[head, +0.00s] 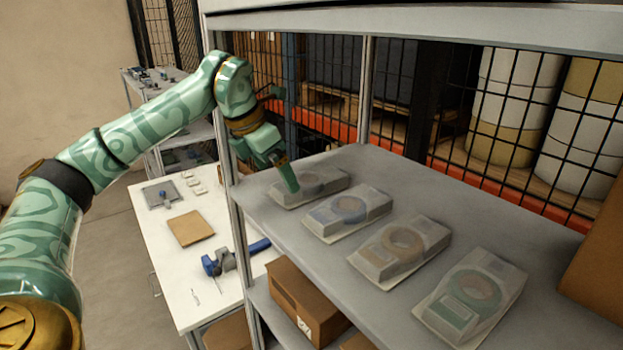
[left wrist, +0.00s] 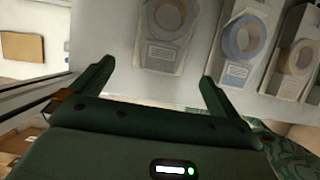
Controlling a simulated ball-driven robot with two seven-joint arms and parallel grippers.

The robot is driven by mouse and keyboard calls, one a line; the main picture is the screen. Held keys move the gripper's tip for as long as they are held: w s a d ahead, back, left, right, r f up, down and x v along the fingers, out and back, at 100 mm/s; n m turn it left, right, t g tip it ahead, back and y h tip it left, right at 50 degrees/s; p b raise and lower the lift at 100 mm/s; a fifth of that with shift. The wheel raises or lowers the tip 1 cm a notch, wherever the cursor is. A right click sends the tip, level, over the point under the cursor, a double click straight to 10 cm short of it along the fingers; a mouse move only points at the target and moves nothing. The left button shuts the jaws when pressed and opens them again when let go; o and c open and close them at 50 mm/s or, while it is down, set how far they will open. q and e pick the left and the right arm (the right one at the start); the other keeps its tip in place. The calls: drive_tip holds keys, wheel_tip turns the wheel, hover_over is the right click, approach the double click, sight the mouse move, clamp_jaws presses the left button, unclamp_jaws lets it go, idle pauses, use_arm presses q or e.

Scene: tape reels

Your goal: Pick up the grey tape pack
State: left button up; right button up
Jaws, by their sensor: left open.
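The grey tape pack (head: 322,183) is a clear-wrapped pack with a grey ring, lying flat at the far left end of the grey shelf (head: 400,175). My left gripper (head: 289,180) is beside and above it, with one finger crossing in front of the pack in the head view. In the left wrist view, the open left gripper (left wrist: 157,73) shows both fingers apart with nothing between them. The grey pack (left wrist: 168,32) lies beyond the fingertips, roughly between them in the picture. Whether a finger touches the pack cannot be told. My right gripper is not in view.
A blue pack (head: 347,212), a tan pack (head: 401,247) and a green pack (head: 472,294) lie in a row nearer on the shelf. A shelf post (head: 238,240) stands at the left edge. A wire mesh (head: 440,110) is behind.

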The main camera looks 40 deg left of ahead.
sight(312, 183)
use_arm(q)
drive_tip(key=shift+w+d+f, duration=0.15)
drive_tip(key=shift+w+d, duration=0.05)
drive_tip(key=shift+w, duration=0.45)
drive_tip(key=x, duration=0.4)
drive_tip(key=shift+w+f+b, duration=0.15)
drive_tip(key=shift+f+b, duration=0.25)
drive_tip(key=shift+r, duration=0.1)
drive_tip(key=shift+c, duration=0.3)
drive_tip(key=c, duration=1.1)
